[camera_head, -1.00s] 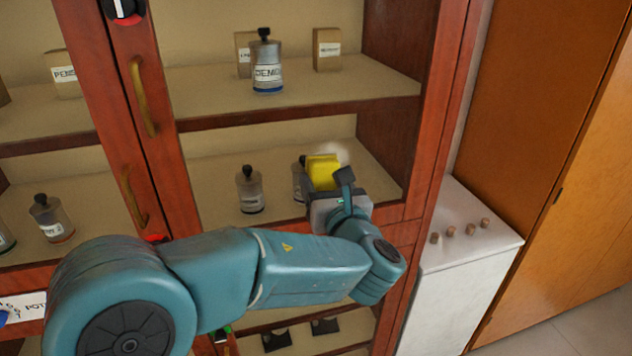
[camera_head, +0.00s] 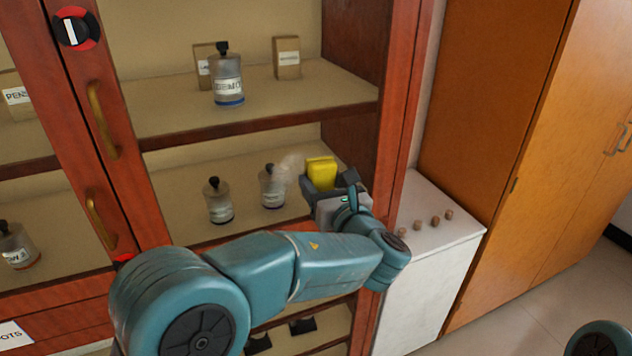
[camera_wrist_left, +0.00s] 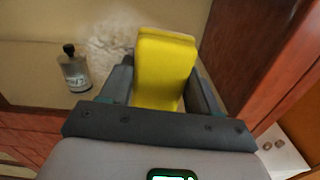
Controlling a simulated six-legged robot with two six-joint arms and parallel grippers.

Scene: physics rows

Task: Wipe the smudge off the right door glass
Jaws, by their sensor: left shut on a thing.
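My left gripper (camera_head: 332,190) is shut on a yellow sponge (camera_head: 321,173) in front of the right door glass (camera_head: 250,150). The sponge (camera_wrist_left: 165,70) stands between the two fingers in the left wrist view. A whitish smudge (camera_head: 290,166) shows on the glass just left of the sponge. In the left wrist view the smudge (camera_wrist_left: 112,45) is a pale, streaky patch left of and partly behind the sponge. I cannot tell whether the sponge touches the glass. My right gripper is not in view.
Behind the glass, bottles (camera_head: 228,80) and small boxes (camera_head: 287,58) stand on shelves. Brass handles (camera_head: 102,120) are at the left.

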